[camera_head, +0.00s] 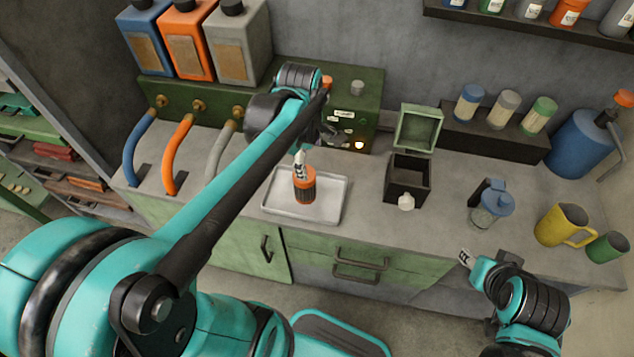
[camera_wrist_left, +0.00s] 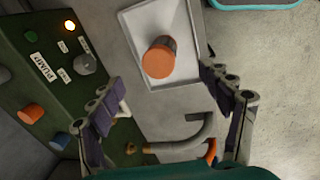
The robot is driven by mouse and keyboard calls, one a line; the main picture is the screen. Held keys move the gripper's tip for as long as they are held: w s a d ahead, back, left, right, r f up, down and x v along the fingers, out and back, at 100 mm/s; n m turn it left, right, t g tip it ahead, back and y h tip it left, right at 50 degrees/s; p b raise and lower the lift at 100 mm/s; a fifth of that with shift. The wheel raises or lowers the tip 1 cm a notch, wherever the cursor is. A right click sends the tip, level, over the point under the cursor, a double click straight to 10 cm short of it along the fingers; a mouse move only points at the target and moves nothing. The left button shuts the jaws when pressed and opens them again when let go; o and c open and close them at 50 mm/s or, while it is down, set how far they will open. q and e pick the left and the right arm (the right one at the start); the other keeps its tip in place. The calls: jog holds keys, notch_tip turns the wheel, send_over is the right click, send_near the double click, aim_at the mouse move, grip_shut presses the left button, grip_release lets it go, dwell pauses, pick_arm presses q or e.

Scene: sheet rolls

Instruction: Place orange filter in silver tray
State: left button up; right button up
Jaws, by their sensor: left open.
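The orange filter (camera_head: 304,188), with a dark ribbed side, stands upright in the silver tray (camera_head: 276,203) on the counter. In the left wrist view the filter's orange top (camera_wrist_left: 158,62) shows inside the tray (camera_wrist_left: 148,19), apart from both fingers. My left gripper (camera_head: 318,150) is open and empty just above and behind the filter; in the wrist view its spread fingers (camera_wrist_left: 162,78) frame the area beside the tray. My right gripper (camera_head: 466,259) is at the lower right, off the counter's front edge; its jaw opening is unclear.
A green pump panel (camera_head: 372,95) with knobs and hoses stands behind the tray. To the right are an open dark box (camera_head: 408,175), a lidded glass jar (camera_head: 490,205), a yellow mug (camera_head: 560,224) and a green cup (camera_head: 606,247). Counter space between tray and box is clear.

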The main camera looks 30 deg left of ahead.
pick_arm(q)
jog(key=s+d+m+t, duration=0.5)
jog(key=s+d+m, duration=0.2)
jog(key=m, duration=1.2)
jog(key=shift+s+d+f+m, duration=0.2)
jog(key=shift+s+f+m, duration=0.1)
jog(key=shift+s, duration=0.55)
jog(key=shift+f, duration=0.1)
